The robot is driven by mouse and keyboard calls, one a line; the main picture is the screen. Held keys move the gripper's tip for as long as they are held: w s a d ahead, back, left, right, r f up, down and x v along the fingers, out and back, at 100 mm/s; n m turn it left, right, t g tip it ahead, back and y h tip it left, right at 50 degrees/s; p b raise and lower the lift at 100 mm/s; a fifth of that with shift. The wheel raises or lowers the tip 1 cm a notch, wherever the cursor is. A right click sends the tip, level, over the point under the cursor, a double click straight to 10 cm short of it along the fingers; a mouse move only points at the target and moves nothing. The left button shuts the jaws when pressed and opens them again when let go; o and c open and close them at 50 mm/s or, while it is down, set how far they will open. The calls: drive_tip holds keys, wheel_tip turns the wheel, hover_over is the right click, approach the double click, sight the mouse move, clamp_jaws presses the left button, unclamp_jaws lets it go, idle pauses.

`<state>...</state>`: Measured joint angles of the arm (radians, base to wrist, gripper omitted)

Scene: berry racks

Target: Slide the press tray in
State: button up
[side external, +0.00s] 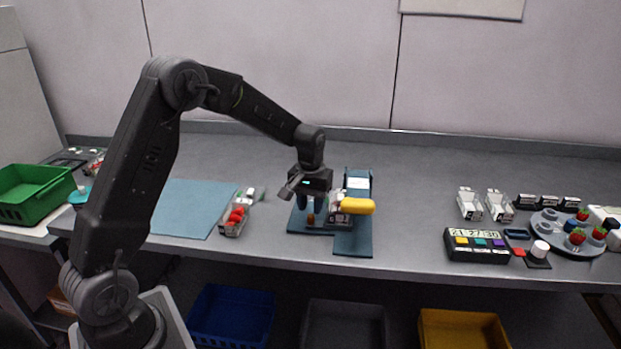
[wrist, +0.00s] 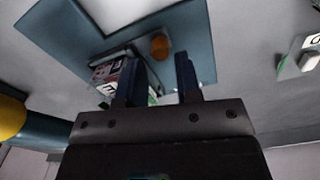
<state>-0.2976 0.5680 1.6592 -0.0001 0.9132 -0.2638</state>
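The press (side external: 354,240) is a dark teal stand on the bench with a yellow cylinder (side external: 357,206) on its right side and a small white-and-black labelled body beside it. An orange-brown knob (side external: 310,219) stands on the teal plate (side external: 296,222) left of the labelled body; I take this to be the tray, but its outline is unclear. My gripper (side external: 313,207) points down just above the knob. In the wrist view its two dark fingers (wrist: 158,75) are apart with nothing between them, and the knob (wrist: 159,46) lies beyond the fingertips. The labelled body (wrist: 108,72) is close to one finger.
A rack of red berries (side external: 236,219) stands left, near a blue-grey mat (side external: 185,208). A green crate (side external: 36,196) is far left. A button panel (side external: 476,246), white racks (side external: 470,204) and a round berry plate (side external: 570,233) are right. Bench between press and panel is clear.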

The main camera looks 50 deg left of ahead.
sight(307, 221)
wheel_tip(307, 221, up, 10)
idle(0.3)
drive_tip(key=shift+r, duration=0.1)
drive_tip(key=shift+c, duration=0.2)
